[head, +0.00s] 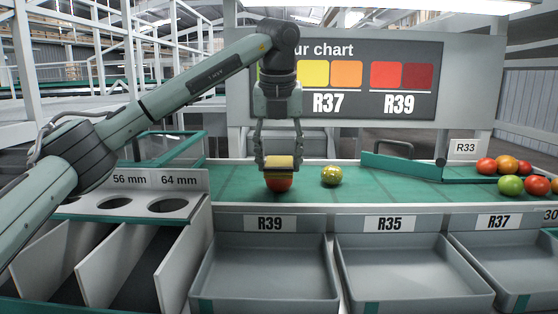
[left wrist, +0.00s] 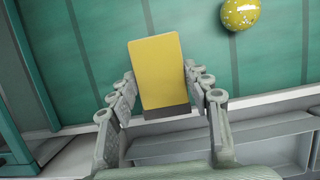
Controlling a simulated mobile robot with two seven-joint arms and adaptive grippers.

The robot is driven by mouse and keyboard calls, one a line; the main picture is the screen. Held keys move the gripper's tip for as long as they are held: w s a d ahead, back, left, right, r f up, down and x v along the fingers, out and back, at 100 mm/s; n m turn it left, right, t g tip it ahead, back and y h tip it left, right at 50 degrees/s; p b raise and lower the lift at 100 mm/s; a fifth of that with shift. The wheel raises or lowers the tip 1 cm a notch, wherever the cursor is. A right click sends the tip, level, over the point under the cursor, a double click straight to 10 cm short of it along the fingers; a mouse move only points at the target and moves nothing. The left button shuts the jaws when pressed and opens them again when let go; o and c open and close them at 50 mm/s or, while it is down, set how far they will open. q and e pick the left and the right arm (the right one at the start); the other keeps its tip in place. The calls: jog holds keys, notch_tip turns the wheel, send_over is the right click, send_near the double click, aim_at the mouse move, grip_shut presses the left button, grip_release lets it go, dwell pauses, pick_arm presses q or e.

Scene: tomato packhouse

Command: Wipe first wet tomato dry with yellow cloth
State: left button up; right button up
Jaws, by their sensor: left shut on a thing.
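My left gripper (head: 279,164) points straight down over the green belt and is shut on the yellow cloth (head: 278,161), a folded block. The cloth also fills the middle of the left wrist view (left wrist: 158,70), between the fingers. A red tomato (head: 278,183) sits on the belt directly under the cloth, which appears to touch its top. The cloth hides it in the left wrist view. A yellow-green tomato (head: 331,176) with pale spots like water drops lies on the belt to its right, and also shows in the left wrist view (left wrist: 240,13). My right gripper is not seen.
Grey trays labelled R39 (head: 262,291), R35 (head: 412,290) and R37 (head: 520,283) stand in front of the belt (head: 400,193). Several tomatoes (head: 511,186) lie at the far right. A sizing board with holes (head: 167,206) stands at left. A colour chart (head: 355,75) is behind.

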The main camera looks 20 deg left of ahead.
aim_at(279, 157)
pick_arm(q)
jog(key=shift+s, duration=0.1)
dwell(0.3)
jog(key=shift+w+r+p, duration=0.1)
jog(key=shift+w+p, duration=0.25)
jog(key=shift+p, duration=0.1)
jog(key=shift+w+a+p, duration=0.25)
jog(key=shift+w+p, duration=0.45)
jog(key=shift+w+a+p, duration=0.2)
jog(key=shift+w+p, duration=0.45)
jog(key=shift+w, duration=0.05)
jog(key=shift+w+a, duration=0.1)
jog(key=shift+w, duration=0.25)
jog(key=shift+s+f, duration=0.2)
jog(key=shift+s+d+b, duration=0.25)
jog(key=shift+s+b, duration=0.4)
jog(key=shift+s, duration=0.15)
jog(key=shift+s+d+r+b, duration=0.1)
jog(key=shift+s+d+b, duration=0.1)
jog(key=shift+s+b, duration=0.25)
jog(key=shift+s+d+b, duration=0.15)
jog(key=shift+s+b, duration=0.05)
jog(key=shift+s, duration=0.45)
